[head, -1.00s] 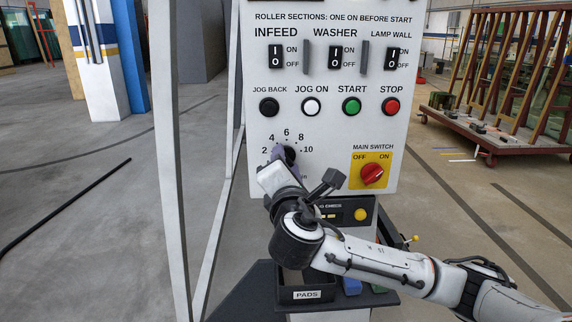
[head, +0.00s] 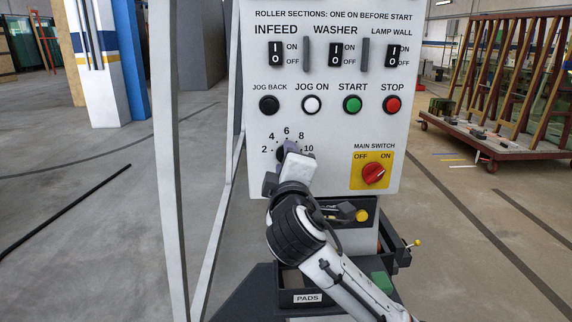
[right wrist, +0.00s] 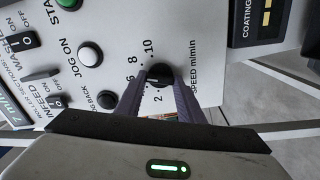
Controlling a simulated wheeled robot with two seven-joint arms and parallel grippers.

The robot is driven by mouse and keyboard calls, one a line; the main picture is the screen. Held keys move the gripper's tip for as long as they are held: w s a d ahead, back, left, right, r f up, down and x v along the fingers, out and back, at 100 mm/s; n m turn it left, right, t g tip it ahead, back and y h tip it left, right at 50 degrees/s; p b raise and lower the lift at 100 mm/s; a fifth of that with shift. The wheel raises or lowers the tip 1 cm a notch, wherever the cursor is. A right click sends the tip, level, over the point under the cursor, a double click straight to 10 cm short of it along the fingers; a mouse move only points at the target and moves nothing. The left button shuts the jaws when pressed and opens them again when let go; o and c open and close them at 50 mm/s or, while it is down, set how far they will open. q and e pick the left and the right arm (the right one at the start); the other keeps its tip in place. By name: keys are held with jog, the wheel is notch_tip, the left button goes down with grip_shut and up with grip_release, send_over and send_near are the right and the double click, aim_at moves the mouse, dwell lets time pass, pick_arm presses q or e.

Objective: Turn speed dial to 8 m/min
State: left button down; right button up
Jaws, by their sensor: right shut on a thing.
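The speed dial is a small black knob (right wrist: 159,75) on the white control panel (head: 330,170), with the numbers 2, 4, 6, 8 and 10 printed around it. My right gripper (head: 287,148) reaches up to it from below in the head view. In the right wrist view its two purple-grey fingers (right wrist: 158,88) are closed on opposite sides of the knob. In the head view the fingers mostly hide the knob, and I cannot tell which number its pointer meets. My left gripper is not in view.
Push buttons and section switches sit above the dial. The red main switch (head: 373,173) on its yellow plate is to the right. Below are a dark open tray labelled PADS (head: 307,298) and a box with a yellow knob (head: 361,215). A grey frame post (head: 172,170) stands left.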

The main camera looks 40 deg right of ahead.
jog(key=shift+m+b, duration=0.3)
jog(key=shift+m, duration=1.8)
jog(key=o, duration=1.1)
jog(key=shift+c, duration=0.2)
jog(key=b+v, duration=0.1)
jog(key=v, duration=0.9)
jog(key=shift+s, duration=0.15)
jog(key=shift+a, duration=0.1)
